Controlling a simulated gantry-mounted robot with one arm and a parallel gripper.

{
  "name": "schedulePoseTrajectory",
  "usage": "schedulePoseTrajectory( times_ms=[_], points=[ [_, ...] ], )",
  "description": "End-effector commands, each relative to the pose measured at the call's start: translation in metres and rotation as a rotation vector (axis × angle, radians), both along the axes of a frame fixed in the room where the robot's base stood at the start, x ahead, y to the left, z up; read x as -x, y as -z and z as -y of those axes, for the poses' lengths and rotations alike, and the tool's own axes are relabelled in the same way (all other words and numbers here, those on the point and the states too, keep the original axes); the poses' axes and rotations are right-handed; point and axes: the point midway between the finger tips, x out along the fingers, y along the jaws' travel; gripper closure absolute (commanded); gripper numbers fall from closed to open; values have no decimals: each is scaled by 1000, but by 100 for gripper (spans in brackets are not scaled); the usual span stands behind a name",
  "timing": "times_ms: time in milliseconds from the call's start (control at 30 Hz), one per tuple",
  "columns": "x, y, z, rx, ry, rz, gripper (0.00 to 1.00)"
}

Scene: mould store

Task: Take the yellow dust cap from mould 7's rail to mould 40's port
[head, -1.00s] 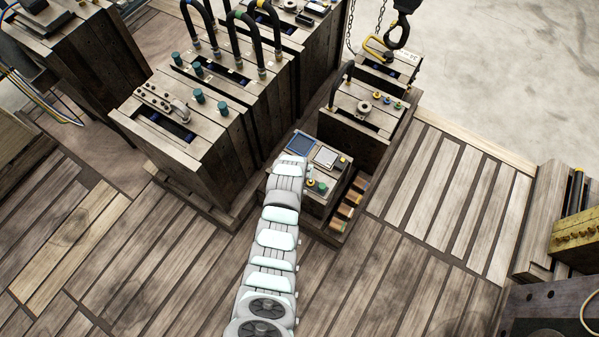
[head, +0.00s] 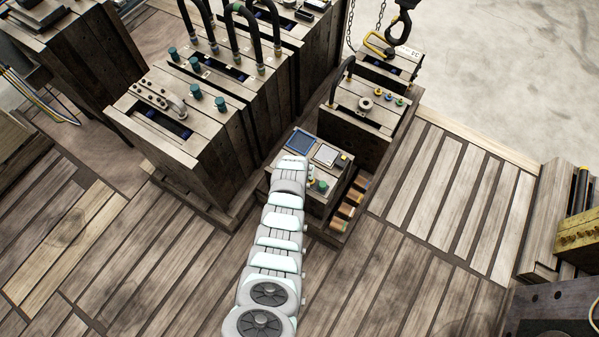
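My arm reaches up the picture, and its far end lies over the front left of a small wooden mould block (head: 322,207). My gripper is hidden beyond the arm's end, so I cannot see its fingers or any hold. That block carries a blue panel (head: 300,141), a pale plate, a small yellow piece (head: 344,155) and a green fitting (head: 321,186). I cannot read which moulds are 7 and 40, nor tell which yellow piece is the dust cap.
Large wooden moulds (head: 175,165) with teal caps and tall black hoses stand left of my arm. A hook (head: 398,30) on chains hangs above the rearmost small mould. Slatted wooden decking (head: 430,220) is clear to the right. A yellowish block (head: 578,232) lies at the right edge.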

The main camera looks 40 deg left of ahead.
Motion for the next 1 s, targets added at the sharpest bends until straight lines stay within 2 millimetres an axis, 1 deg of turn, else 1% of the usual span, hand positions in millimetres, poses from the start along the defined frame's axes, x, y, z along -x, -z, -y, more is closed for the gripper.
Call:
schedulePoseTrajectory(
  times_ms=[33,67,500,600,1000],
  points=[
    [0,0,0,0,0,0,55],
    [0,0,0,0,0,0,57],
    [0,0,0,0,0,0,93],
    [0,0,0,0,0,0,100],
    [0,-1,0,-1,0,1,100]
  ],
)
